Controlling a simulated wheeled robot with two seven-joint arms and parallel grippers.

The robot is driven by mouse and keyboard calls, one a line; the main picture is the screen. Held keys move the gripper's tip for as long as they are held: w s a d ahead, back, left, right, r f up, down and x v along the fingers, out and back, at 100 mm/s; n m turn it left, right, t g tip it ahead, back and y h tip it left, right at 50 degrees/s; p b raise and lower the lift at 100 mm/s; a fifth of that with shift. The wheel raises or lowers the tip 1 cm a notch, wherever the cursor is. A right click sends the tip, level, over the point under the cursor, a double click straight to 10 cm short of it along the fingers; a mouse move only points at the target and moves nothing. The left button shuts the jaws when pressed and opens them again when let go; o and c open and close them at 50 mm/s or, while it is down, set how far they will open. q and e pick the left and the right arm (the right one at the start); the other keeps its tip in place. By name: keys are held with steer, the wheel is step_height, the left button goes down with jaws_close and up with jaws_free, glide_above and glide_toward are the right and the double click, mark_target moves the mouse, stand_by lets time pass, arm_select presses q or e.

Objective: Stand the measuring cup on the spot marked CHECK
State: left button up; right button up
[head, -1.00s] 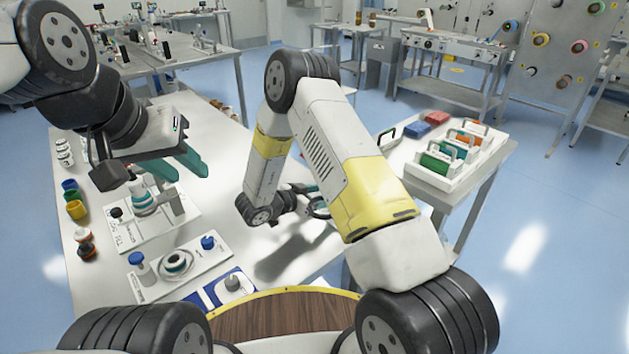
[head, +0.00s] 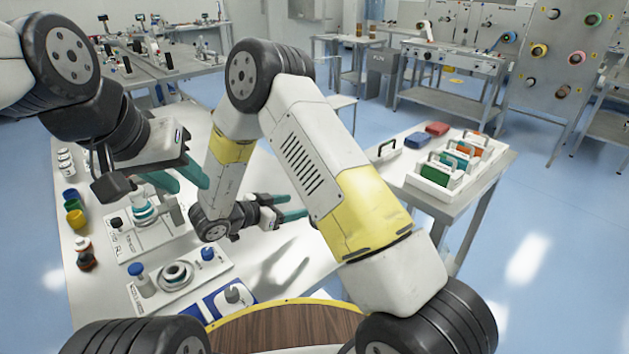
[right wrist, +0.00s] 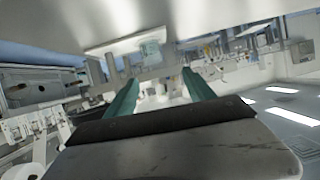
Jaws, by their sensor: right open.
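I cannot pick out the measuring cup for certain in either view, and no CHECK lettering is readable. My right gripper (head: 304,206) is open and empty above the white table (head: 283,238), its teal fingers pointing right. In the right wrist view its two fingers (right wrist: 158,80) are apart with nothing between them. My left gripper (head: 203,196) hangs over the left part of the table, its teal fingers apart and nothing seen between them. It is beside a white fixture (head: 180,232) holding a teal-ringed conical piece (head: 144,212). My right arm hides part of the table.
A white plate (head: 211,266) with blue-capped posts and a ring stands near the front. A blue tray (head: 205,308) lies nearer. Colored cups (head: 74,218) line the left edge. A side table (head: 400,172) at right holds colored boxes (head: 434,178). Bare table lies below my right gripper.

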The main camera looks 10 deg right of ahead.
steer(key=w+a+r+n+t+y, duration=0.2)
steer(key=w+r+y, duration=0.25)
steer(key=r, duration=0.55)
steer(key=w+a+r+n+t+y, duration=0.15)
steer(key=w+r+y, duration=0.35)
steer(key=r, duration=0.5)
steer(key=s+d+r+n+y, duration=0.2)
steer(key=s+r+n+y, duration=0.2)
steer(key=s+r+y, duration=0.3)
steer(key=s+d+n+g+h, duration=0.1)
steer(key=s+d, duration=0.5)
steer(key=s, duration=0.7)
steer(key=s+d+n+g+h, duration=0.2)
steer(key=s+d, duration=0.5)
steer(key=s, duration=0.6)
steer(key=shift+f+n+g, duration=0.2)
steer(key=shift+n+g, duration=0.45)
steer(key=shift+g, duration=0.5)
